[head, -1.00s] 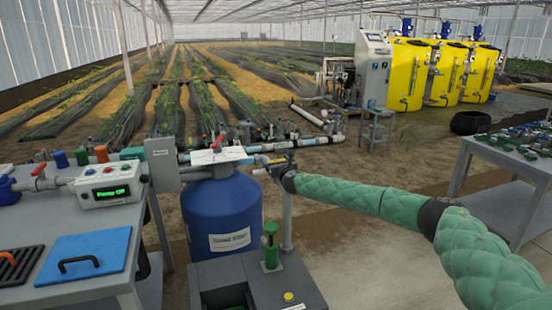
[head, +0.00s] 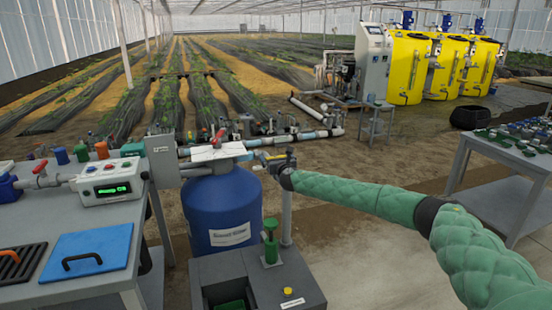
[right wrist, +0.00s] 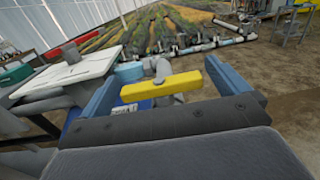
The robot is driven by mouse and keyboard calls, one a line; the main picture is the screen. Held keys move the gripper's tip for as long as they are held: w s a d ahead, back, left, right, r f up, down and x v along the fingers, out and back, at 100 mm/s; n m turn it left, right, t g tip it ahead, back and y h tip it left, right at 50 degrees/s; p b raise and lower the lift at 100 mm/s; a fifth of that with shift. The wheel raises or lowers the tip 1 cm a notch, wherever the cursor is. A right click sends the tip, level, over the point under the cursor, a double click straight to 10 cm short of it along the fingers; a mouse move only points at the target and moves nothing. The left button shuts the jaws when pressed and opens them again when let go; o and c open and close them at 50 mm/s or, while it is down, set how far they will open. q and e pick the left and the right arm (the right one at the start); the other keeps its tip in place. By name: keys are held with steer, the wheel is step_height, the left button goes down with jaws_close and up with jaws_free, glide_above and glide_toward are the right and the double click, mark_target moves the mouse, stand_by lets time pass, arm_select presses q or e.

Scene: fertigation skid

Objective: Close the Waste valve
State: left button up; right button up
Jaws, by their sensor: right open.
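A yellow lever handle (right wrist: 160,88) lies across the right wrist view, on a grey pipe fitting. It shows as a small yellow patch in the head view (head: 277,157), just right of the blue filter tank's top. No label on it is readable, so I cannot confirm it is the Waste valve. My right gripper (right wrist: 160,76) is open, with one blue-grey finger near each end of the yellow handle; I cannot tell whether they touch it. In the head view my right gripper (head: 266,160) partly hides the fitting. My left gripper is out of view.
The blue tank (head: 222,206) stands left of my gripper, with a red handle (head: 219,138) and white plate on top. A dark box with a green post (head: 270,243) stands below. Benches stand at left (head: 80,290) and right (head: 495,155).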

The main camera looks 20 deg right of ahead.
steer(key=s, duration=0.7)
steer(key=shift+s, duration=0.25)
